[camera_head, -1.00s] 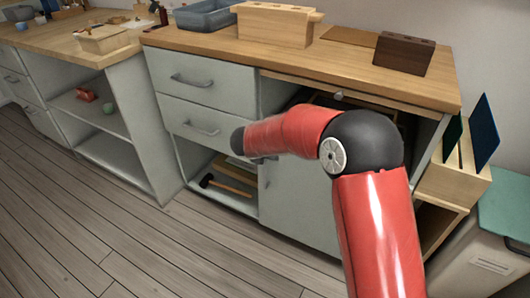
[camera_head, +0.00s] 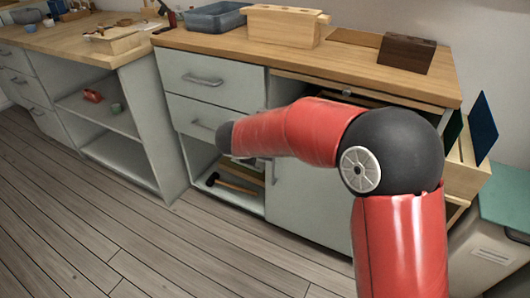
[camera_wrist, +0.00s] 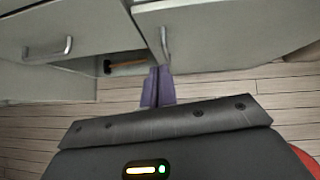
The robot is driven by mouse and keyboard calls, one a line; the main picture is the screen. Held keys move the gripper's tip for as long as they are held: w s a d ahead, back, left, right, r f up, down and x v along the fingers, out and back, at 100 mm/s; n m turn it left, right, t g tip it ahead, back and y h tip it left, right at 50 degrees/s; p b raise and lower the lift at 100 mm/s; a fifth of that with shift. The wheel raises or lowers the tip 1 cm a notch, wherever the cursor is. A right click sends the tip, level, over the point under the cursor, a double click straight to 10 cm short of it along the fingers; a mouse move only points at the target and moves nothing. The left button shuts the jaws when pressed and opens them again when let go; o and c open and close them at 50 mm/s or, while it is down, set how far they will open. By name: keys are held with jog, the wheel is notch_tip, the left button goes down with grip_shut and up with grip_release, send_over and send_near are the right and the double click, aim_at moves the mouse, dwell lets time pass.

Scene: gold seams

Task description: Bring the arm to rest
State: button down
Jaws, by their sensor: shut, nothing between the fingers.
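My red arm with a black elbow joint (camera_head: 395,150) fills the right half of the head view. Its forearm (camera_head: 290,132) points left, in front of the grey workbench cabinet. My gripper (camera_wrist: 157,82) shows in the wrist view, its two purple-grey fingers together with nothing between them. It hangs over the wooden floor in front of the cabinet, apart from the fronts as far as I can tell. In the head view the gripper is hidden behind the forearm.
The workbench top (camera_head: 225,45) carries a blue-grey bin (camera_head: 212,17), a wooden box (camera_head: 283,26) and a dark block (camera_head: 406,52). A hammer (camera_head: 237,184) lies on the low shelf. A bin with a teal lid (camera_head: 507,205) stands at right. The floor (camera_head: 100,220) at left is clear.

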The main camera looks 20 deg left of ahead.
jog(key=d+r+n+t+y, duration=0.2)
jog(key=d+r+n, duration=0.1)
jog(key=r+n, duration=0.35)
jog(key=d+r+n+t+y, duration=0.25)
jog(key=r+n, duration=0.25)
jog(key=r, duration=0.3)
jog(key=s+d+r+n+g+y, duration=0.1)
jog(key=s+d+r+n+y, duration=0.1)
jog(key=s+d+r+n, duration=0.5)
jog(key=s+d+f+n+g+h, duration=0.2)
jog(key=s+d+f+n, duration=0.4)
jog(key=s+d+n, duration=0.3)
jog(key=s+d+f+n+g+h, duration=0.3)
jog(key=s+d+f+n+g, duration=0.2)
jog(key=s+d+n, duration=0.4)
jog(key=s+d+f, duration=0.1)
jog(key=s+d, duration=0.2)
jog(key=shift+s+f+n, duration=0.3)
jog(key=shift+s+n, duration=0.05)
jog(key=shift+s, duration=0.05)
jog(key=shift+h, duration=0.25)
